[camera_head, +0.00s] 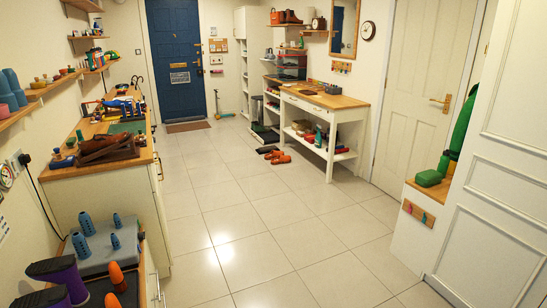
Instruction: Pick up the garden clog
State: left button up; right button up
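No gripper of mine is in view. I cannot tell for sure which item is the garden clog. Orange shoes (282,159) lie on the tiled floor in front of the white console table, beside dark brown shoes (267,150). Another orange item (117,277), possibly footwear, stands on the low unit at the lower left, close to dark purple boot-like items (57,272). These are too small or cut off to make out fully.
A wood-topped cabinet (104,181) with a brown bag (105,149) stands along the left wall. The white console table (333,134) stands at the back right. A wood-topped bench (432,190) is at right by an open white door (507,150). The middle floor (240,220) is clear.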

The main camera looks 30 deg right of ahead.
aim_at(274, 154)
jog(key=i+l+z, duration=0.35)
jog(key=i, duration=0.2)
jog(key=i+l+z, duration=0.2)
jog(key=i+z, duration=0.15)
jog(key=i, duration=0.2)
jog(key=i+z, duration=0.35)
jog(key=i, duration=5.55)
